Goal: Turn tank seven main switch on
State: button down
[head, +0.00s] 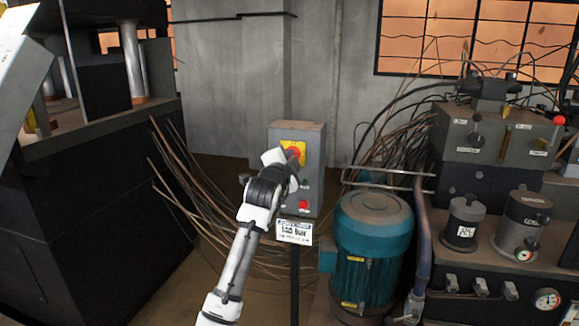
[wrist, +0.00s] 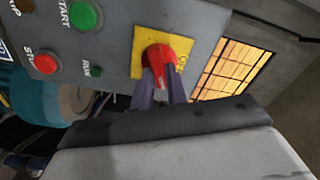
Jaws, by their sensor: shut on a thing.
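A grey control box (head: 312,142) stands on a post in the middle of the head view. The main switch is a red rotary knob (wrist: 166,58) on a yellow plate (wrist: 185,35) in the wrist view. In the head view the yellow plate (head: 293,146) shows partly behind my arm. My gripper (wrist: 163,82) is at the knob, its two fingers shut on the knob's near end. The word "ON" or similar shows at the plate's edge, too small to read surely. In the head view my wrist hides the gripper's fingers.
A green START button (wrist: 85,16), a red STOP button (wrist: 46,62) and a small green RUN lamp (wrist: 96,71) sit on the box face. A teal motor (head: 373,240) stands right of the post. Cables hang behind and left of my arm.

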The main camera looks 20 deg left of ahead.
jog(key=m+b, duration=0.1)
jog(key=m, duration=0.4)
jog(key=shift+f+b, duration=0.15)
jog(key=shift+b, duration=0.15)
dwell(0.4)
jog(key=c, duration=1.4)
grip_release()
jog(key=shift+s, duration=0.1)
jog(key=s+b, duration=0.2)
jog(key=s, duration=1.1)
jog(key=shift+s, duration=0.35)
